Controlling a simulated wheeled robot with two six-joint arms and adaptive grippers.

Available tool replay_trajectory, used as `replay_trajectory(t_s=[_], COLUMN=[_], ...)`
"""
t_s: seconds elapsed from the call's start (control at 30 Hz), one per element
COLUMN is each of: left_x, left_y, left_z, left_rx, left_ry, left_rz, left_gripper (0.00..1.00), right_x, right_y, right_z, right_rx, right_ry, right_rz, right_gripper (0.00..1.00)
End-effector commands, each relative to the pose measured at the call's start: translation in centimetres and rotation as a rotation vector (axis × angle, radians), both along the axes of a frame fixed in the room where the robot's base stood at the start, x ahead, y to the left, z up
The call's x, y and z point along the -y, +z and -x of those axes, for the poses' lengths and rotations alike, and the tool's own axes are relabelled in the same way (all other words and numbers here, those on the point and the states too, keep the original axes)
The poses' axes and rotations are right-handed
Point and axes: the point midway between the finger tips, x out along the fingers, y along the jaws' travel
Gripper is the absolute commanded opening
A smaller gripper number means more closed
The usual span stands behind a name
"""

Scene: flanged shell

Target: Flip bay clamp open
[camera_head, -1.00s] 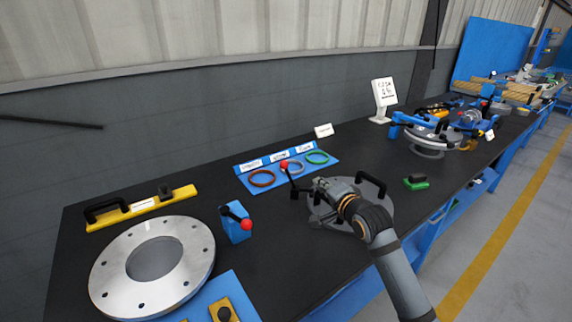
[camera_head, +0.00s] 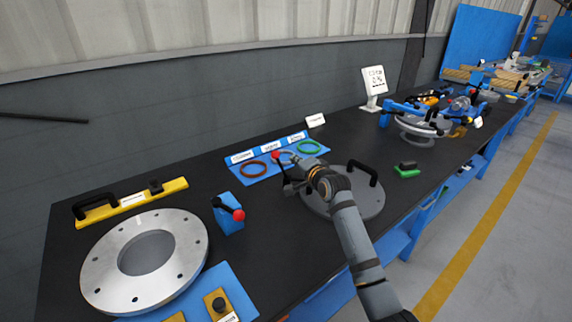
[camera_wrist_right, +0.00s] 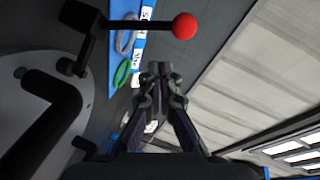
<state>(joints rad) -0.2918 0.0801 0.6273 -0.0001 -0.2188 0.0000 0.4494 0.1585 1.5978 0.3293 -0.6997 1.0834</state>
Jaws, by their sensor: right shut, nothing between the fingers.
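A black clamp lever with a red ball knob (camera_head: 276,155) stands at the left edge of a round grey cover (camera_head: 372,200) with a black handle. In the right wrist view the red knob (camera_wrist_right: 185,26) sits on the end of the black lever, above and right of the fingertips and apart from them. My right gripper (camera_head: 292,187) is over the left part of the cover, close to the lever. In the right wrist view its fingers (camera_wrist_right: 161,70) are together and empty. My left gripper is not in view.
A blue block with another red-knobbed lever (camera_head: 230,212) stands left of the cover. A large flanged ring (camera_head: 185,250) lies at front left. A blue mat (camera_head: 240,171) with coloured rings lies behind. A green-based black block (camera_head: 407,170) lies right. Dark bench shows between.

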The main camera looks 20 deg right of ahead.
Motion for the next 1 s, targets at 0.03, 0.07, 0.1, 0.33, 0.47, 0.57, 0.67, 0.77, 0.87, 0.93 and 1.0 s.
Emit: replay_trajectory(t_s=[0.03, 0.07, 0.1, 0.33, 0.47, 0.57, 0.67, 0.77, 0.87, 0.93, 1.0], left_x=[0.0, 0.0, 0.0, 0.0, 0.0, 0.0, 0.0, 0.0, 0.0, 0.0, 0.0], left_y=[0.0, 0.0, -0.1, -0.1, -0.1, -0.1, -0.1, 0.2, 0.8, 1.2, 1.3], left_z=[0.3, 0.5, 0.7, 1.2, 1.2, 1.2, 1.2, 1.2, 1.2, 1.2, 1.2], left_rx=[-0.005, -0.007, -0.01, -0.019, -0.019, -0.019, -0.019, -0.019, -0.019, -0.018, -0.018], left_ry=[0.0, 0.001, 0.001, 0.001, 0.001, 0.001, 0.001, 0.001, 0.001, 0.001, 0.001], left_rz=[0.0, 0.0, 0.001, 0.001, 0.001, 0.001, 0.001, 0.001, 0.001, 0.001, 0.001], left_gripper=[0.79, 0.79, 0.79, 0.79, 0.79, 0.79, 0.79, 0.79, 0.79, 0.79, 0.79], right_x=[-0.9, -1.2, -1.7, -2.8, -2.9, -2.9, -2.9, -2.9, -3.1, -3.3, -3.3], right_y=[-0.4, -0.6, -0.8, -1.4, -1.5, -1.5, -1.4, -1.3, -1.2, -1.1, -1.3], right_z=[-0.5, -0.7, -1.0, -1.9, -2.0, -2.0, -2.0, -2.0, -2.1, -2.1, -2.2], right_rx=[-0.002, -0.001, 0.0, 0.0, 0.0, 0.0, 0.0, -0.003, -0.011, -0.018, -0.023], right_ry=[0.002, 0.001, 0.001, -0.001, -0.001, -0.001, -0.001, -0.001, 0.0, 0.0, 0.0], right_rz=[-0.005, -0.005, -0.004, -0.001, 0.0, 0.0, 0.0, 0.005, 0.021, 0.039, 0.049], right_gripper=[0.0, 0.0, 0.0, 0.0, 0.0, 0.0, 0.0, 0.0, 0.0, 0.0, 0.0])
